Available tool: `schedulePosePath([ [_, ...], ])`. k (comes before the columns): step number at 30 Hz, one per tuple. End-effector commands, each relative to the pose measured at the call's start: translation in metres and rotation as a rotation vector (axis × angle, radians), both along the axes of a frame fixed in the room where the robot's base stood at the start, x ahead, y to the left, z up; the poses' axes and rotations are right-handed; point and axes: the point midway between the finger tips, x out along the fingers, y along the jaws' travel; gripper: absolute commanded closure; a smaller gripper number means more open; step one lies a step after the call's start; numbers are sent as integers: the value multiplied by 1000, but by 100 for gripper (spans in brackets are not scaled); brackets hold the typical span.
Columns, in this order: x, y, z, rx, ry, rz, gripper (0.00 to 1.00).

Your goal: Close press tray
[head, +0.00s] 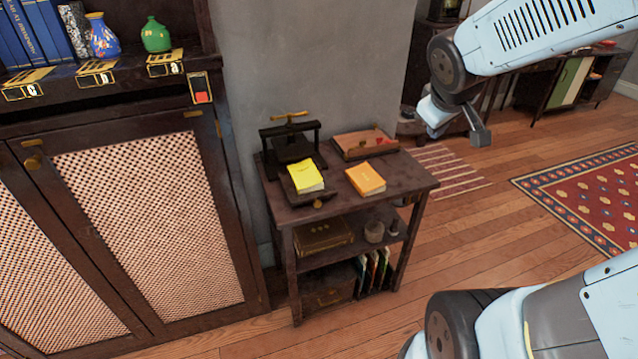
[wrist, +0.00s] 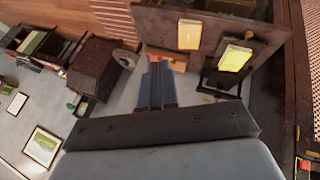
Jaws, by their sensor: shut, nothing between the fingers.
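The dark book press (head: 290,145) stands on a small wooden table against the grey wall, with a brass handle on top. Its tray (head: 291,186) sticks out toward the front and bears a yellow book (head: 307,176). A brass knob (head: 318,204) shows at the tray's front. My gripper (head: 480,137) is shut and empty, in the air to the right of the table and apart from the press. In the wrist view, the shut fingers (wrist: 158,88) point toward the wall, and the yellow book (wrist: 235,58) lies to their right.
An orange book (head: 366,179) and a wooden box (head: 364,143) share the tabletop (head: 415,184). Shelves below hold a box and jars. A lattice-door cabinet (head: 150,210) stands at left, with vases on its shelf. Open floor and a red rug (head: 590,200) lie at right.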

Motion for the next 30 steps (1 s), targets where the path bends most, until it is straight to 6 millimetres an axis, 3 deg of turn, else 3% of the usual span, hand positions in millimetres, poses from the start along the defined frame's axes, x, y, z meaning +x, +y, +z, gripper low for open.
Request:
schedulePosePath([
  [6,51,9,-47,-133,19,254,100],
  [15,94,48,-125,-201,37,664,100],
  [24,92,105,-206,-111,33,1083,100],
  [30,79,134,-235,-27,7,1266,100],
])
